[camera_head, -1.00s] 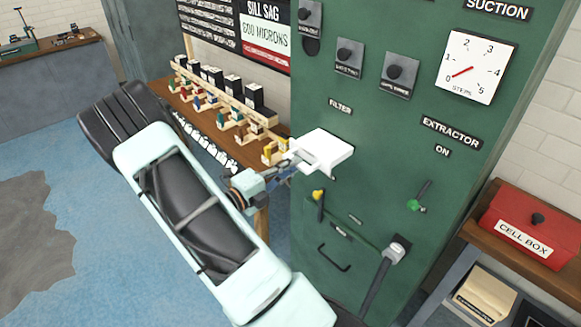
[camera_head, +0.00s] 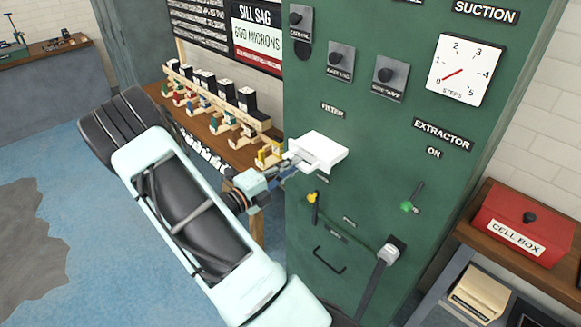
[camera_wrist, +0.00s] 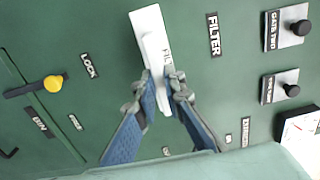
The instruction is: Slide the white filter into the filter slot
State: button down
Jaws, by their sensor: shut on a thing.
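The white filter (camera_head: 321,149) is a flat white block at the green cabinet's front, just below the FILTER label (camera_head: 332,107). My gripper (camera_head: 291,160) is shut on its near left part. In the wrist view the filter (camera_wrist: 149,38) is a narrow white block standing between my gripper (camera_wrist: 160,88) fingertips and the panel, beside the FILTER label (camera_wrist: 213,35). The filter slot is hidden behind the filter. I cannot tell whether the filter's far edge is inside the slot or only in front of it.
Below the filter are a yellow-knobbed lever (camera_head: 312,198) and a dark handle (camera_head: 330,259). A wooden bench with a rack of blocks (camera_head: 235,118) stands close on the left. A red cell box (camera_head: 522,225) sits at right.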

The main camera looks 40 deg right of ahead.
aim_at(308, 157)
jog(key=shift+w+d, duration=0.15)
jog(key=shift+d, duration=2.05)
jog(key=shift+w+d, duration=0.15)
jog(key=shift+d, duration=2.05)
jog(key=c, duration=1.9)
grip_release()
jog(key=shift+c, duration=0.2)
jog(key=shift+a, duration=0.15)
jog(key=a, duration=1.1)
jog(key=shift+s+a, duration=0.4)
jog(key=shift+s, duration=0.05)
